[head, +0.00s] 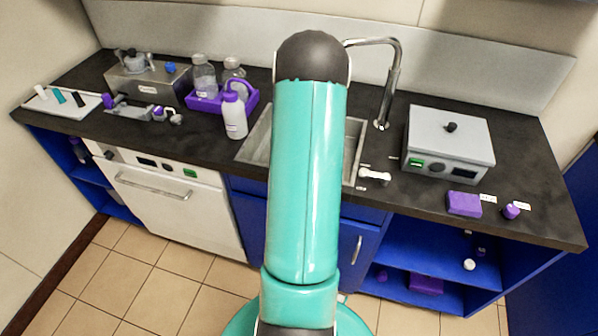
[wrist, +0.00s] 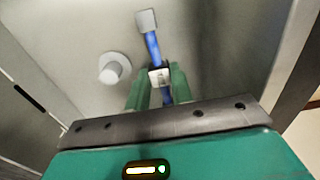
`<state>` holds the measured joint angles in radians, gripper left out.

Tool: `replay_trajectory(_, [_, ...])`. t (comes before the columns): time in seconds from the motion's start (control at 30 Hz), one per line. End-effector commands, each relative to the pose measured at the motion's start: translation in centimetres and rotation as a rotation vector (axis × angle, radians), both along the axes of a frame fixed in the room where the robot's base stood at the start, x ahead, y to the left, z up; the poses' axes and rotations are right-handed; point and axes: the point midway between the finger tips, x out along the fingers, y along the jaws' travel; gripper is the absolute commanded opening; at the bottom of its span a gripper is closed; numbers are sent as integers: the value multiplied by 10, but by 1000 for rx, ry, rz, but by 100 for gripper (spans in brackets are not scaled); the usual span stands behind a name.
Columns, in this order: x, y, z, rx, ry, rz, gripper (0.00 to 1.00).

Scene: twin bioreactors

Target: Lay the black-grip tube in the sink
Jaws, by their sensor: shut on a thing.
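In the wrist view my gripper (wrist: 158,78) is shut on a slim blue rod (wrist: 152,46) with a pale square end and a whitish block between the fingers. In the head view my gripper is hidden behind my own arm. The sink (head: 258,136) is set in the dark counter, its middle covered by my arm. A small black piece (head: 78,99) lies on a white tray (head: 50,108) at the far left, beside a teal and a white piece; it is too small to tell whether it is the black-grip tube.
A tall tap (head: 390,85) stands behind the sink. A white bottle (head: 234,115) and a purple rack (head: 205,104) stand to its left, a grey box (head: 448,140) to its right. In the wrist view a white round piece (wrist: 114,68) stands on the pale grey surface beside the rod.

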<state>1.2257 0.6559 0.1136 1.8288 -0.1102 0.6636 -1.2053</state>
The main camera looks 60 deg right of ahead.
Motion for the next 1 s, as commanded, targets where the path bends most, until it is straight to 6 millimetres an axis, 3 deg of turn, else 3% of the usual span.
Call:
replay_trajectory(0.3, [1,-2,-37,0,1,0,0])
replay_trajectory(0.67, [2,-4,-41,-1,0,0,0])
replay_trajectory(0.7, [2,-4,-41,-2,0,0,26])
replay_trajectory(0.8, [2,-4,-40,-2,0,0,44])
replay_trajectory(1.0, [2,-4,-40,-1,0,0,44])
